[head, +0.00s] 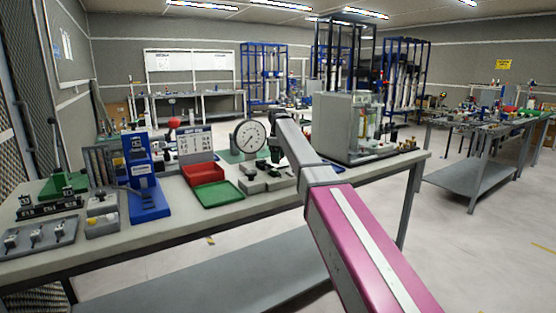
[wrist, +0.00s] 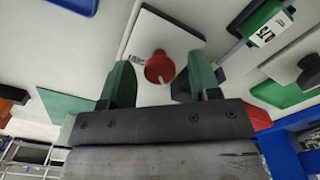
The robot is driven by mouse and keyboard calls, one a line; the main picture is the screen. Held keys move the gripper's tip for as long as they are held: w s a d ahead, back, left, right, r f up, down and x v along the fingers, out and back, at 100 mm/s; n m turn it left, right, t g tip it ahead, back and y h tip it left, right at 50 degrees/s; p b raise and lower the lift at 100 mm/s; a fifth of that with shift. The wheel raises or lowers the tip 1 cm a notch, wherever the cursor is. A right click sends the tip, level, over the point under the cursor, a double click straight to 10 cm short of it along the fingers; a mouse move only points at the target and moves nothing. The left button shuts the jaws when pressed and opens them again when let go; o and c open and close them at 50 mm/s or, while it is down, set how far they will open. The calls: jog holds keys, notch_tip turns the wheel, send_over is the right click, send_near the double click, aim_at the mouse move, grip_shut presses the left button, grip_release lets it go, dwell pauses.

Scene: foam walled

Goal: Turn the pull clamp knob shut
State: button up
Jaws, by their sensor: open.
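A red knob (wrist: 159,67) with a pale slot or pin on its right side sits on a white plate (wrist: 163,35) with a small printed label, in the wrist view. I take it for the pull clamp knob. My gripper (wrist: 161,72) is open, with one green-padded finger left of the knob and one right of it. The knob shows in the gap between them; I cannot tell whether the pads touch it. In the head view my arm reaches over the bench beside the dial gauge (head: 250,135), and I cannot make out the knob there.
On the bench (head: 280,207) stand a blue stand (head: 147,180), a red bin (head: 203,172), a green tray (head: 222,194) and a grey cabinet (head: 345,125). In the wrist view, a green labelled block (wrist: 265,22) lies upper right of the plate. The floor in front is clear.

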jog(key=shift+f, duration=0.45)
jog(key=c, duration=0.9)
jog(key=shift+c, duration=0.2)
